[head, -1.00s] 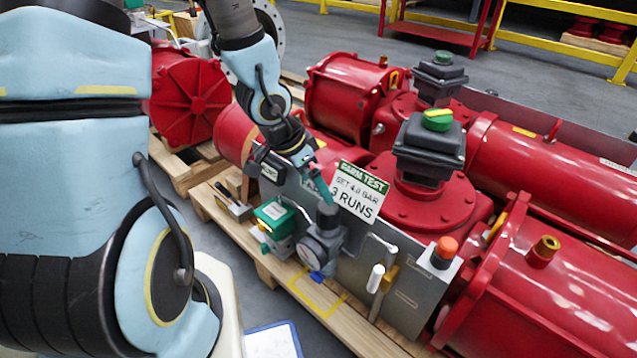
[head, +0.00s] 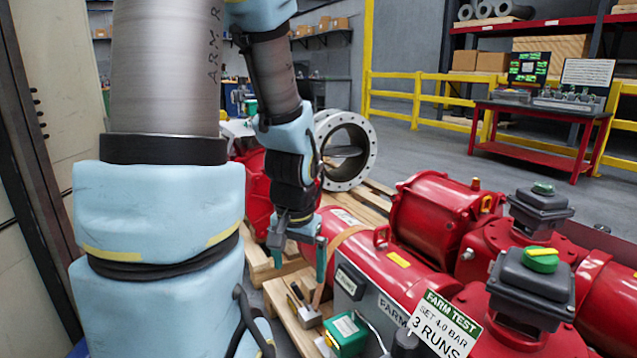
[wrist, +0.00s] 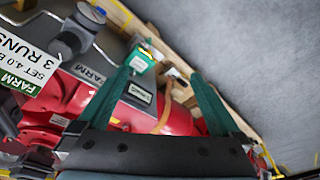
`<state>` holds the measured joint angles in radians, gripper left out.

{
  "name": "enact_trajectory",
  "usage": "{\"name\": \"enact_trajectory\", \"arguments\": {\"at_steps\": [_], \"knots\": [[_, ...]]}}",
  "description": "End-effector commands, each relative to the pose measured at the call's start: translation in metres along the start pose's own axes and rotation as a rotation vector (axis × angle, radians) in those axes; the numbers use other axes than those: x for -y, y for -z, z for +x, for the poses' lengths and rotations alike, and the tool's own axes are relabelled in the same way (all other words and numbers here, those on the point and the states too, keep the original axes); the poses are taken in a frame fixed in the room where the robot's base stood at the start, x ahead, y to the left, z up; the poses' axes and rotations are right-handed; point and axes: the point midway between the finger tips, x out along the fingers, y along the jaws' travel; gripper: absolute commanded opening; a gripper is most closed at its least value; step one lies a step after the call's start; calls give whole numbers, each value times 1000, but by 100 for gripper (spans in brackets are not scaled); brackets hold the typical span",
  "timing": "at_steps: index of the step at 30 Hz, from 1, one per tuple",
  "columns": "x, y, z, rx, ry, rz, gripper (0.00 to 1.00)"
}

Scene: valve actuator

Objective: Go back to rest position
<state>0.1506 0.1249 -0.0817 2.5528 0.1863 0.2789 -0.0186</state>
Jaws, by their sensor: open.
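My gripper (head: 297,262) hangs fingers down in the head view, above the near end of the red actuator (head: 358,241) and its pallet. Its two green fingers are apart with nothing between them. In the wrist view my gripper (wrist: 165,95) also shows wide open and empty, with the pallet, a small grey display box (wrist: 139,93) and the green-topped box (wrist: 142,61) beyond it. The fingers look clear of these things, though the exact gap cannot be told.
A sign reading "FARM TEST" (head: 444,326) stands on the panel at the lower right. A green-topped box (head: 346,334) sits on the pallet. A red bench (head: 540,115) and yellow rails are farther back.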

Motion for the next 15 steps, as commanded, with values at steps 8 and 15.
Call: {"name": "enact_trajectory", "arguments": {"at_steps": [8, 15], "knots": [[26, -21, -58, 53, -28, -294, 100], [29, -11, -108, 52, -28, -291, 100]]}}
